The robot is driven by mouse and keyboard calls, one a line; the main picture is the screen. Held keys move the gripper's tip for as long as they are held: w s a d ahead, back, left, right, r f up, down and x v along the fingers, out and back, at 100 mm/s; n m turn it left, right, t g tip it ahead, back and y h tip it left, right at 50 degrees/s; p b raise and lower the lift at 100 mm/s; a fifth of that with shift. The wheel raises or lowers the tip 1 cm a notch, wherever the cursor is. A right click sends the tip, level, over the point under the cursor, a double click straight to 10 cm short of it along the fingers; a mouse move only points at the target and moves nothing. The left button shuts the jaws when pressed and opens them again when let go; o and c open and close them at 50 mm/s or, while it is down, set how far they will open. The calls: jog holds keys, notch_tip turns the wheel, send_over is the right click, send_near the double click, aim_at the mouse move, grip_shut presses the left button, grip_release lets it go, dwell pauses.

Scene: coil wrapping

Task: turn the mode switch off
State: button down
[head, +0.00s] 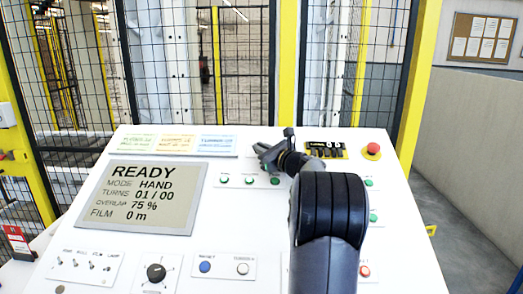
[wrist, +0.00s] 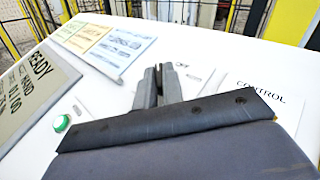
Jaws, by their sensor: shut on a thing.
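My gripper (head: 264,152) is low over the upper middle of the white sloped control panel. In the wrist view its two grey fingers (wrist: 158,84) are close together, shut on a small part, which I take to be the mode switch. The switch itself is hidden between the fingers, so its angle cannot be told. Small printed labels, hard to read, lie on the panel just right of the fingertips. The display (head: 145,196) reads READY, MODE HAND, TURNS 01 / 00, OVERLAP 75 %, FILM 0 m.
Green buttons (head: 223,179) sit just below the gripper. Label cards (head: 178,143) lie to the left. A black knob (head: 156,272) and toggle switches (head: 91,264) line the front.

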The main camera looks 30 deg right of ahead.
jog(key=shift+f+b, duration=0.15)
jog(key=shift+b, duration=0.2)
jog(key=m+h+b, duration=0.2)
jog(key=b, duration=0.1)
jog(key=h+b, duration=0.1)
jog(key=b, duration=0.1)
jog(key=shift+a+f+m, duration=0.2)
jog(key=shift+f+m, duration=0.05)
jog(key=shift+m, duration=0.15)
jog(key=m+h+b, duration=0.1)
jog(key=b, duration=0.1)
jog(key=m+h+b, duration=0.1)
jog(key=h+b, duration=0.1)
jog(key=b, duration=0.1)
jog(key=m+h+b, duration=0.2)
jog(key=b, duration=0.1)
jog(key=shift+w+a, duration=0.1)
jog(key=shift+a, duration=0.15)
jog(key=m+h+b, duration=0.2)
jog(key=b, duration=0.1)
jog(key=shift+r+g, duration=0.1)
jog(key=shift+g, duration=0.3)
jog(key=shift+w+a+r+m+g+h+b, duration=0.1)
jog(key=shift+r+m+g+h+b, duration=0.1)
jog(key=shift+m+g+h+b, duration=0.75)
jog(key=shift+r+m+h+b, duration=0.1)
jog(key=shift+m+h+b, duration=0.35)
jog(key=shift+b, duration=0.05)
jog(key=c, duration=1.5)
grip_release()
